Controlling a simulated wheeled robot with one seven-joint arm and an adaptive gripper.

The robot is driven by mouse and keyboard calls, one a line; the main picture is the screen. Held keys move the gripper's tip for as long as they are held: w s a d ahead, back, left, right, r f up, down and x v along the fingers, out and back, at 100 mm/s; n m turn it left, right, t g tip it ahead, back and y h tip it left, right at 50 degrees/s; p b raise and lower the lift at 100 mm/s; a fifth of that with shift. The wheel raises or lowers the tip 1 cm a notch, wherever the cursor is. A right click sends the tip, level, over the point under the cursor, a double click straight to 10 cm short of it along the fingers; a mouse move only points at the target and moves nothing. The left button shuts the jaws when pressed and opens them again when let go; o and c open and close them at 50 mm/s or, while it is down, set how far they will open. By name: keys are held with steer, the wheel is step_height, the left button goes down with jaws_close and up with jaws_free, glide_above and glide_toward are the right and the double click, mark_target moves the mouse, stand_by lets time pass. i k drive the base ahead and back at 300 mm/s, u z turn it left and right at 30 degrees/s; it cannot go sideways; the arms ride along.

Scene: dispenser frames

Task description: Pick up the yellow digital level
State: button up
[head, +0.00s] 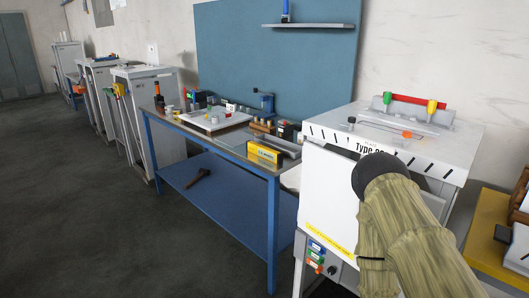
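A yellow bar-shaped thing with a pale label, seemingly the yellow digital level (255,150), sits at the front right edge of the blue workbench (215,144) in the head view. Its long side faces me, and a grey flat thing lies close behind it. My arm, in a tan cloth sleeve with a black rounded part, rises at the lower right, in front of the white cabinet. The fingers of my gripper do not show, so I see no contact with the level.
The white cabinet (330,195) stands close to the right end of the bench. Small tools and a white plate (205,122) crowd the bench top. A hammer-like tool (198,177) lies on the lower shelf. Dark floor (80,220) is clear at the left.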

mark_target(276, 156)
steer(key=z, duration=0.3)
steer(key=k, duration=0.3)
steer(key=u, duration=1.5)
steer(key=i, duration=1.2)
steer(key=z, duration=0.35)
steer(key=i, duration=1)
steer(key=z, duration=0.9)
